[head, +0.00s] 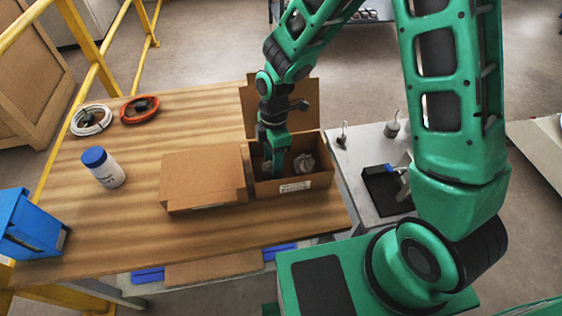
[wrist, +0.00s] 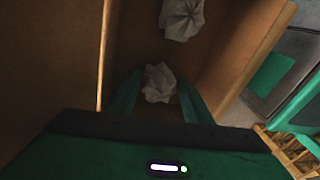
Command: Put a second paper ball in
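An open cardboard box (head: 320,184) stands at the right end of the wooden table, lid raised at the back. One crumpled white paper ball (head: 303,163) lies in its right part; it also shows at the top of the wrist view (wrist: 181,18). My gripper (head: 276,168) points down inside the left part of the box. In the wrist view its two green fingers (wrist: 158,88) stand apart, on either side of a second paper ball (wrist: 159,80). Whether the fingers touch this ball is hard to tell in the dark. Its underside is hidden.
A flat cardboard box (head: 203,178) lies directly left of the open box. A white bottle with a blue cap (head: 104,168), cable coils (head: 139,109) and a blue bin (head: 32,224) are further left. A grey bench with weights (head: 391,127) and a black device (head: 385,190) stands on the right.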

